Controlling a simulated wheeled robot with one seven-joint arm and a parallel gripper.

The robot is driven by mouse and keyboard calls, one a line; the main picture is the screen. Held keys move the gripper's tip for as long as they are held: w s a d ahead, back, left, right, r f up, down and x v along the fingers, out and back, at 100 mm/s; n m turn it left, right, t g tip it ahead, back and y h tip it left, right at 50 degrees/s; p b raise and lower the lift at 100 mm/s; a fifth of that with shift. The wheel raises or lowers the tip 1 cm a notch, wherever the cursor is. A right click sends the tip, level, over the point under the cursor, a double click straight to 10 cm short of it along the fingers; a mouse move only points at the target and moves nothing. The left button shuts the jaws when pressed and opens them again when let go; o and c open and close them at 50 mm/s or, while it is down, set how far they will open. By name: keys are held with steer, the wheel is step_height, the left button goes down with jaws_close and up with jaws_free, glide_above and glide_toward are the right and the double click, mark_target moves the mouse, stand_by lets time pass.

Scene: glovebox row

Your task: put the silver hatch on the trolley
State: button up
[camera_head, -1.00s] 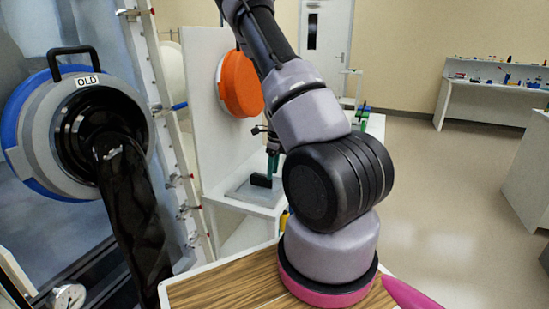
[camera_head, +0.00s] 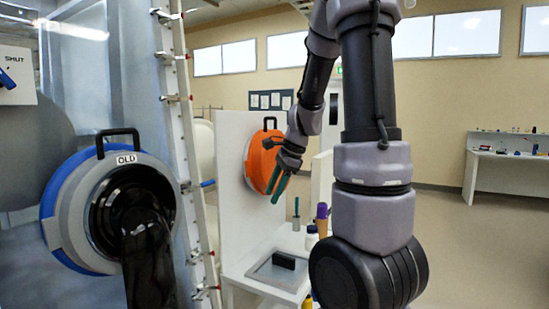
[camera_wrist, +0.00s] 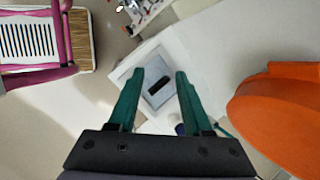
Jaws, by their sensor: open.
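My gripper (camera_head: 273,194) is open and empty, its teal fingers pointing down in front of the orange round hatch (camera_head: 259,158). In the wrist view my gripper (camera_wrist: 160,73) shows nothing between its fingers; below them lies a flat silver-grey square plate (camera_head: 262,270) with a black block (camera_head: 284,260) on it. The plate rests on a white surface (camera_head: 240,284); I cannot tell whether this is the trolley. A grey, blue-edged round port cover (camera_head: 76,203) labelled OLD, with a black handle and black sleeve, is at left. I cannot tell which thing is the silver hatch.
A white upright panel (camera_head: 229,150) carries the orange hatch. A white ladder-like rail (camera_head: 187,130) stands between it and the OLD port. Small bottles (camera_head: 321,220) stand beside the plate. A white bench (camera_head: 505,172) is at far right, with open floor before it.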

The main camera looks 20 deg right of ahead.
steer(key=s+a+r+n+t, duration=0.1)
steer(key=s+a+r+n, duration=0.1)
steer(key=s+r+n, duration=0.2)
steer(key=s+a+r+n+t+h, duration=0.1)
steer(key=s+a+r+n, duration=0.2)
steer(key=s+r+n, duration=0.2)
steer(key=s+a+r+n+t, duration=0.1)
steer(key=s+a+r+n, duration=0.1)
steer(key=s+r+n, duration=0.3)
steer(key=s, duration=0.2)
steer(key=shift+s+a+t, duration=0.25)
steer(key=shift+s+t, duration=0.1)
steer(key=shift+t, duration=0.05)
